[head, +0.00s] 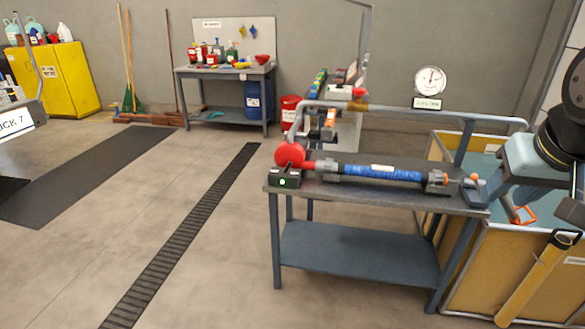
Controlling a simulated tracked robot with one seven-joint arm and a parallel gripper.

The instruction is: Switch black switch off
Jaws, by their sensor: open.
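A small black switch box (287,182) with a glowing green light sits at the front left corner of the grey workbench (350,196). A red round knob (289,154) stands just behind and above it. The position of any lever on the box is too small to tell. My gripper (519,213) is at the right, past the bench's right end, with an orange part near its tip. It is open, well apart from the switch box, and partly hidden against the crate behind it.
A blue cylinder pump (380,173) lies along the bench top, with a grey pipe above it. A round gauge (430,81) stands behind. A yellow-sided crate (470,265) stands at the right. The floor left of the bench is clear, with a drain grate (190,225).

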